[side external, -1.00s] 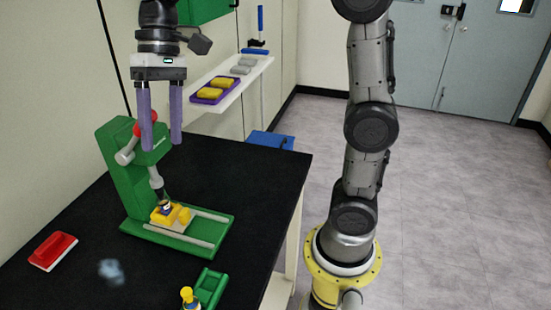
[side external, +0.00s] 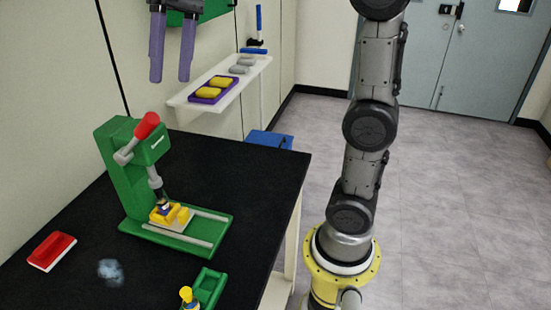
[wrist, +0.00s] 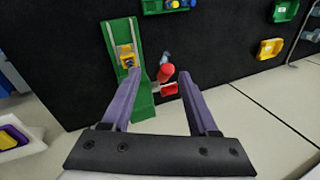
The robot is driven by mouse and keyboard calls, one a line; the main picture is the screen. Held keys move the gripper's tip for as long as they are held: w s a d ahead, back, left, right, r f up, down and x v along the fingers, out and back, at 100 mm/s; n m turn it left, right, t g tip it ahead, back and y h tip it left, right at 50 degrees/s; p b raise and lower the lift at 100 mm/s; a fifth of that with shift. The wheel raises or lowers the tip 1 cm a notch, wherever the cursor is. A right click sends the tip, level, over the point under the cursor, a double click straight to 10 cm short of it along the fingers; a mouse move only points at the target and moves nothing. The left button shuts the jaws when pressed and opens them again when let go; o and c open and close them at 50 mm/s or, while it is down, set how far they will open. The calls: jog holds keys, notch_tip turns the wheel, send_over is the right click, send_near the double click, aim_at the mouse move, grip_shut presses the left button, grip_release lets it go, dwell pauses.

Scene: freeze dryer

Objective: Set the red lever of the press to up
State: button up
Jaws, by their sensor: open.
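The green press (side external: 122,165) stands on the black table, and also shows in the wrist view (wrist: 143,100). Its red lever (side external: 147,124) slants upward, with the red end above the grey pivot. The red lever end also shows in the wrist view (wrist: 166,73), between the fingers as seen from there. My gripper (side external: 171,78) is open and empty, well above the press and apart from the lever. Its two purple fingers also show in the wrist view (wrist: 159,72). A yellow holder (side external: 178,217) with a small vial sits on the press base under the ram.
A green holder (side external: 210,287) is near the front. A white shelf (side external: 222,95) with a purple tray of yellow pieces is on the wall behind.

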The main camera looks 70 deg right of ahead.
jog(key=s+t, duration=0.1)
jog(key=s, duration=0.8)
jog(key=s+d+f+n+t+h, duration=0.1)
jog(key=s+d+f+h, duration=0.1)
jog(key=f, duration=0.7)
jog(key=s+d+f+t+h, duration=0.1)
jog(key=s+f, duration=0.3)
jog(key=f, duration=0.5)
jog(key=shift+s+d+f+n+t+h, duration=0.15)
jog(key=shift+d+n+t+h, duration=0.25)
jog(key=shift+d+t, duration=0.25)
